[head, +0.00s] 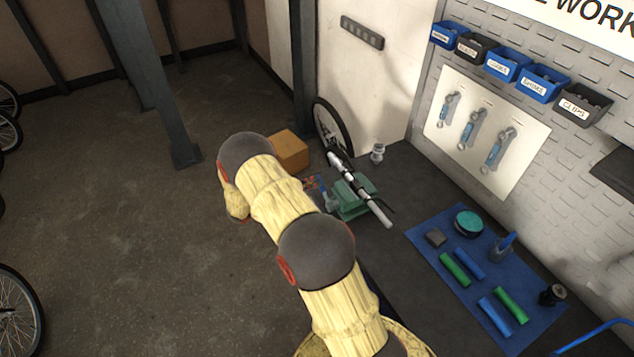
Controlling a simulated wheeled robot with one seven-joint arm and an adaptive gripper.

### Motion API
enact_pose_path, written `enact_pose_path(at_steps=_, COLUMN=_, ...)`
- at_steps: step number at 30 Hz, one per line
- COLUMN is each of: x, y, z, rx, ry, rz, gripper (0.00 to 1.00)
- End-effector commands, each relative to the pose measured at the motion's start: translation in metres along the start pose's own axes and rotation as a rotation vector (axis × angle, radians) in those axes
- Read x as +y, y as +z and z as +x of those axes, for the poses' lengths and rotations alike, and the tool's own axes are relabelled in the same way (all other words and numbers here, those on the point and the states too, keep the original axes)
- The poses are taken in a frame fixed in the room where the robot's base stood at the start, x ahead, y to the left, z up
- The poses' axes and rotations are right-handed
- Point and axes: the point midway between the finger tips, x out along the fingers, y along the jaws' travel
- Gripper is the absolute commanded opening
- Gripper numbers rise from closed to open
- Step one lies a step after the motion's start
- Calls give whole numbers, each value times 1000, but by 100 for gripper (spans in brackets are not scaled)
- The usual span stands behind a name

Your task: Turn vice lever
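A green vice (347,206) stands on the dark bench near the middle of the head view. A long silver and black bar (372,203) lies across the top of the vice, and I cannot tell just how it is held. A bluish-grey part (329,199) shows at the vice's left side. I cannot make out the vice lever for certain. My arm, in a yellowish sleeve, crosses in front from the bottom and bends down left of the vice. My gripper is not visible, so its state and hold do not show.
A cardboard box (289,151) and a bicycle wheel (332,128) are behind the vice. A small jar (377,152) stands at the back. A blue mat (490,285) with grips and tins lies to the right. Labelled bins (507,64) hang on the wall. Open floor lies left.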

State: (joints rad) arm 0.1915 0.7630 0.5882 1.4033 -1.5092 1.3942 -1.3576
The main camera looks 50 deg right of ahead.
Motion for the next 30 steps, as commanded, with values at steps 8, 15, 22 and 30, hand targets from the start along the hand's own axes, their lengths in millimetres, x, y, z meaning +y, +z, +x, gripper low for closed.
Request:
enact_pose_path(at_steps=8, x=1, y=1, z=-54, rx=-2, ry=2, rz=0, gripper=33)
enact_pose_path(at_steps=15, x=1, y=0, z=-74, rx=0, ry=1, rz=0, gripper=33)
enact_pose_path(at_steps=22, x=1, y=0, z=-75, rx=0, ry=0, rz=0, gripper=33)
enact_pose_path(at_steps=30, x=1, y=0, z=-75, rx=0, ry=1, rz=0, gripper=33)
